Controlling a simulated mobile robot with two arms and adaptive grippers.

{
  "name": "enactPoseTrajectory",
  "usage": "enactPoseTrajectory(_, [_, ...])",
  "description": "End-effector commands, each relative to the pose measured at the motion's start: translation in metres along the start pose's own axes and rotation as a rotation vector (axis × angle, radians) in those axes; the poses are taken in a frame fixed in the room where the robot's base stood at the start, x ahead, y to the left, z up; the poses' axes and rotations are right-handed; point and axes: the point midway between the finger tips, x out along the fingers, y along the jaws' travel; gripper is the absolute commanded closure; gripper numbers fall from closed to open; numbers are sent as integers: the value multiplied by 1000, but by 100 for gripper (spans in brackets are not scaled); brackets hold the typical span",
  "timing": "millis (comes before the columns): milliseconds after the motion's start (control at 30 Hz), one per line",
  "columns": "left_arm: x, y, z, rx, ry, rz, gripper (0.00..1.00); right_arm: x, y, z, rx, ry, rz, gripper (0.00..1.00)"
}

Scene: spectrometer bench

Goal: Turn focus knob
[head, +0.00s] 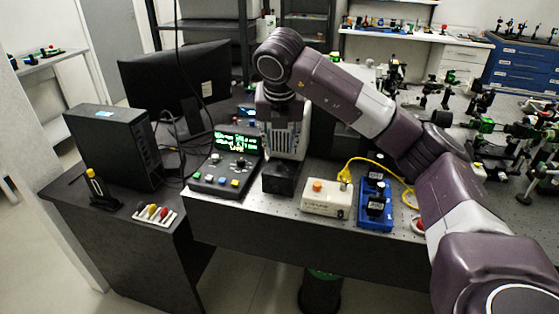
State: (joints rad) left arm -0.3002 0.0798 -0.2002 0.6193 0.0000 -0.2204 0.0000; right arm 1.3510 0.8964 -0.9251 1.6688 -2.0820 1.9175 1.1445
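My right arm reaches in from the right, and my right gripper (284,155) points down at the front of the bench. It is just right of a dark control unit (222,180) with a lit green display and several coloured buttons. A black block (280,180) is directly below the gripper; I cannot tell whether they touch. The fingertips are not clear enough to show whether they are open or shut. I cannot make out which part is the focus knob; the gripper may hide it. My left gripper is not in view.
A white box (326,199) with an orange button and a blue device (375,212) with a yellow cable stand to the right. A monitor (180,80) and a black computer case (112,143) are at the left. Optical parts crowd the right side.

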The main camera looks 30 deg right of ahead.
Motion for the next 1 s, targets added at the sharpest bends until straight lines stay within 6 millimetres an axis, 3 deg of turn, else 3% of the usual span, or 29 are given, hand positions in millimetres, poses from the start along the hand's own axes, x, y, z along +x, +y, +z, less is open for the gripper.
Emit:
enactPoseTrajectory(300, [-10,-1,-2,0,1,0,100,49,0,-2,-4,6,-2,67])
enactPoseTrajectory(500, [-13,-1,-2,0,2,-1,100,69,1,-2,-4,4,2,67])
enactPoseTrajectory(833, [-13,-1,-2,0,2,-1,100,74,1,-2,-5,3,3,68])
enactPoseTrajectory(1000, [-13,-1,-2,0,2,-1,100,73,1,-2,-6,3,4,87])
